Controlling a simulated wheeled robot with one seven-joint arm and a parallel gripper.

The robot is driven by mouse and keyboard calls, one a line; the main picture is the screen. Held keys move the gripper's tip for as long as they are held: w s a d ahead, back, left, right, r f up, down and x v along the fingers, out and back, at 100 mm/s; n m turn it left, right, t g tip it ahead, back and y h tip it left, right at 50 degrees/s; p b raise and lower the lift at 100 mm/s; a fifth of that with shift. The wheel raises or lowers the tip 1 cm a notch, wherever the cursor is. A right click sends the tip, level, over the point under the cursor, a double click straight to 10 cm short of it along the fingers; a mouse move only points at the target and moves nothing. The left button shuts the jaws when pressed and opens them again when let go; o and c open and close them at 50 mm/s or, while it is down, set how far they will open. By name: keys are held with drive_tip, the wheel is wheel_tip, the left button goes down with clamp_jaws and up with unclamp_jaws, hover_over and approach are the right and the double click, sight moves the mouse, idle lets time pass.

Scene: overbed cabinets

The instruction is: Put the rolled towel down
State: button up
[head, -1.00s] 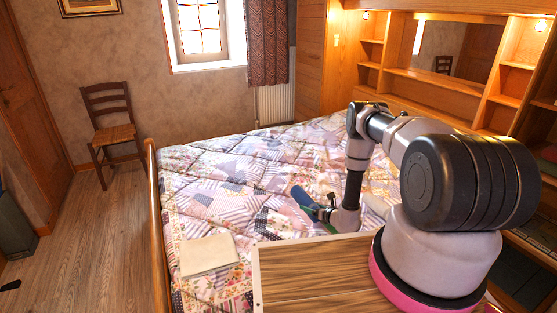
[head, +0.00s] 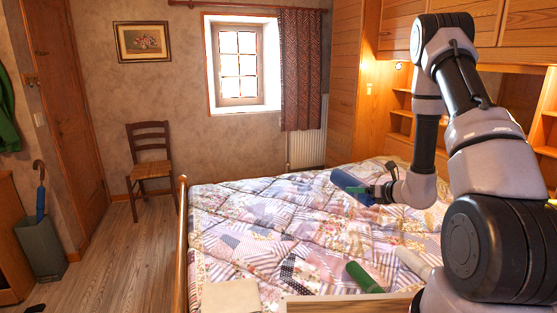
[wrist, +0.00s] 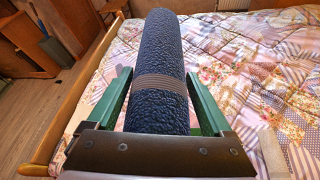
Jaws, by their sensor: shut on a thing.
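The rolled towel is dark blue with a paler striped band around its middle. In the wrist view the rolled towel (wrist: 158,60) lies lengthwise between the green fingers of my gripper (wrist: 160,100), which is shut on it. In the head view the towel (head: 350,186) is held by my gripper (head: 378,192) above the far part of the bed. The bed (head: 250,215) has a patchwork quilt. How far the towel is above the quilt is hard to tell.
A green roll (head: 364,277) and a whitish roll (head: 413,262) lie near the bed's front by a wooden board edge (head: 340,304). A folded beige cloth (head: 231,297) is at front left. Wooden shelves (head: 401,115) line the right. Much of the quilt is clear.

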sight(360, 183)
drive_tip(key=r, duration=0.1)
drive_tip(key=s+r, duration=0.1)
drive_tip(key=r, duration=0.1)
drive_tip(key=shift+s+r, duration=0.25)
wheel_tip(360, 183, up, 12)
drive_tip(key=w+m+t+h, duration=0.1)
drive_tip(key=w+m+h, duration=0.1)
drive_tip(key=shift+w, duration=0.15)
drive_tip(key=shift+a, duration=0.1)
